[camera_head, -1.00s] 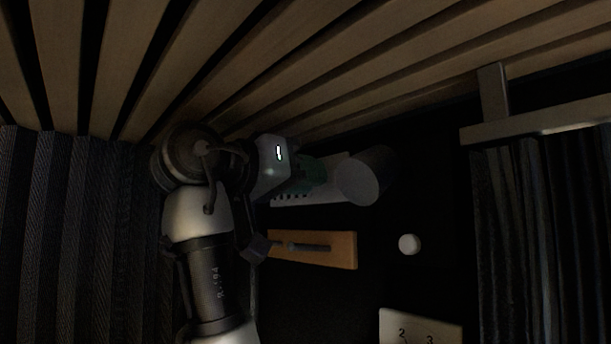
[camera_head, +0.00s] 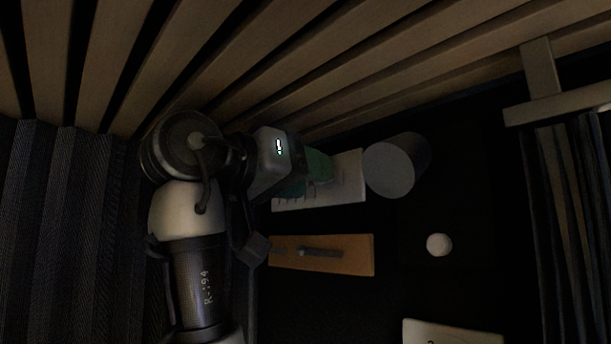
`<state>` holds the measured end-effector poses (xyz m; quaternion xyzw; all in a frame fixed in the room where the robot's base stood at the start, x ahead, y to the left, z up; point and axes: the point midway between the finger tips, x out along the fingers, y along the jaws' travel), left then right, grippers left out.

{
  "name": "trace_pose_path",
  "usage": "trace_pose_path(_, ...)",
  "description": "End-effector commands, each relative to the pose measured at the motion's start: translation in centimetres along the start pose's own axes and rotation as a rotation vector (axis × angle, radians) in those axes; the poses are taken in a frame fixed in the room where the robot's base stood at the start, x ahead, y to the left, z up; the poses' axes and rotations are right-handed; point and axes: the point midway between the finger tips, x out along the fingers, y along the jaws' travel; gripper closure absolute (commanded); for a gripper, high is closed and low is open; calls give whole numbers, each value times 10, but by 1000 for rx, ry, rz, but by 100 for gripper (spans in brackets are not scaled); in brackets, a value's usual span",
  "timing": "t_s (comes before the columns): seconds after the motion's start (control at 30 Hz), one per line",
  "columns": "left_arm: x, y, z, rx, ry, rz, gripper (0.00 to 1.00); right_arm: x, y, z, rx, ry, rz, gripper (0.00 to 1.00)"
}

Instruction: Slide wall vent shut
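A white wall plate (camera_head: 349,181) with a row of small dark slots along its lower left edge is in the middle of the head view; it looks like the vent. A green part (camera_head: 319,167) lies over its left half.
A grey cylinder (camera_head: 390,168) sticks out close to the plate's right end. Below is an orange-brown board (camera_head: 345,256) with a grey bar (camera_head: 320,252). A white ball-like knob (camera_head: 439,245) and a pale card (camera_head: 450,333) are lower right. Wooden slats run above; dark curtains hang at both sides.

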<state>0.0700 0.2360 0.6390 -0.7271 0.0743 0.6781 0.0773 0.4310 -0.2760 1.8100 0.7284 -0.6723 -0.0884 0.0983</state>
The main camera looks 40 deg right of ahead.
Motion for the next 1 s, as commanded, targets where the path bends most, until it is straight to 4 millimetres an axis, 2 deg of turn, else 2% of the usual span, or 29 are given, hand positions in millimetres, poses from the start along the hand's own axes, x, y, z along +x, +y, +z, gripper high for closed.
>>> trace_pose_path(0.27,4,-3,-11,1,18,-4,80,-5,0,2,1,-2,0,52)
trace_pose_path(0.37,9,-3,-15,1,25,-4,80,-19,-1,3,1,-1,-1,52)
trace_pose_path(0.7,28,-3,-14,1,26,-5,80,-86,-1,2,0,1,0,52)
trace_pose_path(0.8,29,-3,-13,1,25,-5,80,-99,-1,1,0,1,-1,52)
trace_pose_path(1.0,30,-3,-12,1,22,-4,80,-109,-2,0,0,0,0,52)
